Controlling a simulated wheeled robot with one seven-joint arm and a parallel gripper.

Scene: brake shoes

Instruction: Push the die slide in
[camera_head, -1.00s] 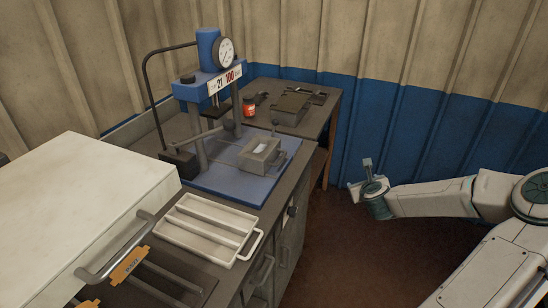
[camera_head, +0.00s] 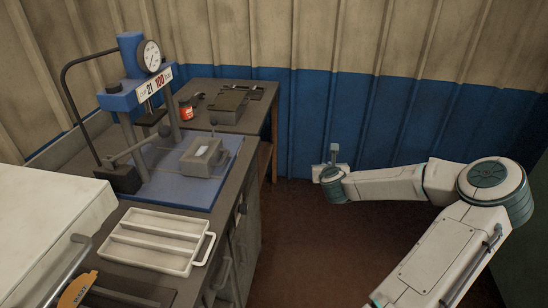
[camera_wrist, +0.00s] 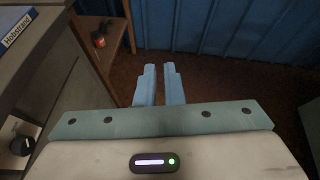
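The die slide (camera_head: 205,157), a grey block with a pale top insert, sits on thin rails at the right part of the blue press base (camera_head: 172,190). It is out to the right of the press columns, with a thin upright handle behind it. The press (camera_head: 130,92) has a blue head and a round gauge. My gripper (camera_head: 334,155) is in the air right of the bench, well apart from the die slide. In the wrist view its two pale blue fingers (camera_wrist: 160,68) are slightly apart, with nothing between them. The die slide does not show in the wrist view.
A white divided tray (camera_head: 155,240) lies in front of the press. A pale cabinet (camera_head: 45,225) stands at the left. A back table (camera_head: 255,115) carries a red jar (camera_head: 186,110) and a dark box (camera_head: 229,103). The floor (camera_head: 300,225) right of the bench is clear.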

